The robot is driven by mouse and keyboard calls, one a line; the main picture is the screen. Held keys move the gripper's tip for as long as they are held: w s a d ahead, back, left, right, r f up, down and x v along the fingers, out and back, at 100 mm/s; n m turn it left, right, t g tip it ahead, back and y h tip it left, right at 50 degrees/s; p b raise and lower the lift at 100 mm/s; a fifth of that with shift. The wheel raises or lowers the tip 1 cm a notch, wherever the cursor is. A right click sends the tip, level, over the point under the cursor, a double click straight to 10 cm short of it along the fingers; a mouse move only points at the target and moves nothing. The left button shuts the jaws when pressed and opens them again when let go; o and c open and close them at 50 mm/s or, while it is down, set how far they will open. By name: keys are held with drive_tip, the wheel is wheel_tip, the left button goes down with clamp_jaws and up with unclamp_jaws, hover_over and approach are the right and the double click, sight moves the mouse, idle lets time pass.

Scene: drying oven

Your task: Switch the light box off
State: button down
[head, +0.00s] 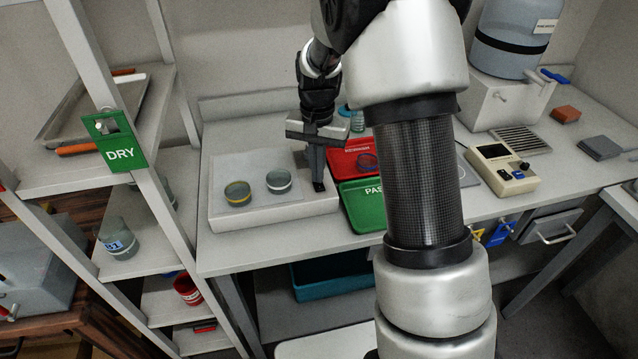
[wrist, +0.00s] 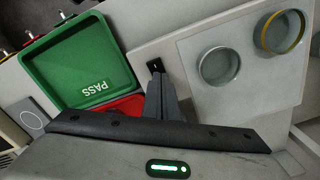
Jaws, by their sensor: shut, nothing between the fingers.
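The light box (head: 275,222) is a low white slab at the left of the bench, and it also shows in the wrist view (wrist: 270,108). Its top panel looks pale grey with no clear glow. A small black rocker switch (wrist: 155,65) sits on its right-hand end in the head view. My gripper (head: 317,180) is shut and empty, with its fingers pointing down at the switch. In the wrist view the fingertips (wrist: 157,77) are right beside the switch and hide part of the area. Whether they touch it I cannot tell.
Two round glass dishes (head: 237,193) (head: 279,180) stand on the panel. A green PASS tray (head: 365,207) and a red tray (head: 345,160) lie close to the right of the box. A shelf with a DRY sign (head: 122,148) stands at left. An instrument (head: 502,170) is farther right.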

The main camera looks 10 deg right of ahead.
wheel_tip(320, 180, up, 7)
drive_tip(key=p, duration=0.4)
drive_tip(key=shift+p, duration=0.35)
drive_tip(key=shift+f, duration=0.1)
drive_tip(key=s+r+n+t+p, duration=0.15)
drive_tip(key=s+r, duration=0.35)
drive_tip(key=r, duration=0.6)
drive_tip(key=s+r+n+t+p, duration=0.2)
drive_tip(key=s+r, duration=0.4)
drive_tip(key=s, duration=0.4)
drive_tip(key=s+r+n+t+p, duration=0.2)
drive_tip(key=s+r, duration=0.4)
drive_tip(key=s, duration=0.4)
drive_tip(key=shift+r, duration=0.35)
drive_tip(key=shift+n, duration=0.25)
